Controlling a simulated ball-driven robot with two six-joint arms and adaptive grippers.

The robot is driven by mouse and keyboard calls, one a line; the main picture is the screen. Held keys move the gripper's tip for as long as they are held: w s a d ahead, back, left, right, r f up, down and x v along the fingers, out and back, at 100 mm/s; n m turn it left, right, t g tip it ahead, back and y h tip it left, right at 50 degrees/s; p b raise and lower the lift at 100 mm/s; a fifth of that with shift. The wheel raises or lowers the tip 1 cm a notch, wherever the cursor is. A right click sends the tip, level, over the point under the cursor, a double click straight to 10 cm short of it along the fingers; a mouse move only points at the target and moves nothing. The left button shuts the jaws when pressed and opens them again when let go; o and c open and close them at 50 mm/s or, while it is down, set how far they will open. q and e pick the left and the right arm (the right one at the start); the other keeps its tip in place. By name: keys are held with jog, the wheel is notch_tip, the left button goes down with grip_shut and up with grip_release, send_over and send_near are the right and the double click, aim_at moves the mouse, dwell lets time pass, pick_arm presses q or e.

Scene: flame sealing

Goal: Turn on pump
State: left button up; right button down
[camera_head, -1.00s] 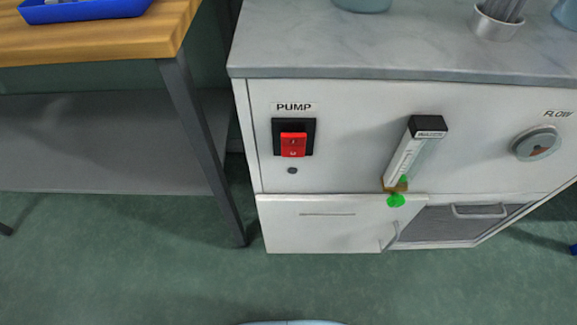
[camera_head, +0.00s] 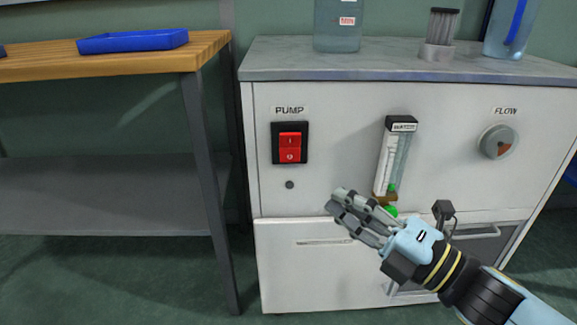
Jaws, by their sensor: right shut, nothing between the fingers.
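The pump switch (camera_head: 290,143) is a red rocker in a black frame on the white cabinet front, under a PUMP label (camera_head: 289,110). The rocker has a mark on its upper half and one on its lower half; which half is pressed in I cannot tell. My right gripper (camera_head: 337,203) is shut and empty. It is in front of the cabinet, below and right of the switch and apart from it in the picture. My left gripper is not in view.
A flow meter tube (camera_head: 395,157) with a green knob is right of the switch, close to my gripper. A FLOW dial (camera_head: 498,142) is farther right. A bottle (camera_head: 338,25) stands on the cabinet top (camera_head: 390,63). A wooden table (camera_head: 110,63) with a blue tray (camera_head: 132,41) is at left.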

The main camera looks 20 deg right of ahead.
aim_at(295, 149)
jog(key=shift+r, duration=0.1)
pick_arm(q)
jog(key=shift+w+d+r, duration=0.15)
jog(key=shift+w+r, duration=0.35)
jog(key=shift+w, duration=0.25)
pick_arm(e)
jog(key=shift+w+d+r+x, duration=0.15)
jog(key=shift+d+x, duration=0.25)
jog(key=shift+x, duration=1.75)
jog(key=shift+w+d+r+x, duration=0.1)
jog(key=shift+w+d+x, duration=0.25)
jog(key=shift+x, duration=1.75)
jog(key=shift+w+d+r+x, duration=0.15)
jog(key=shift+d+x, duration=0.35)
jog(key=shift+x, duration=1.65)
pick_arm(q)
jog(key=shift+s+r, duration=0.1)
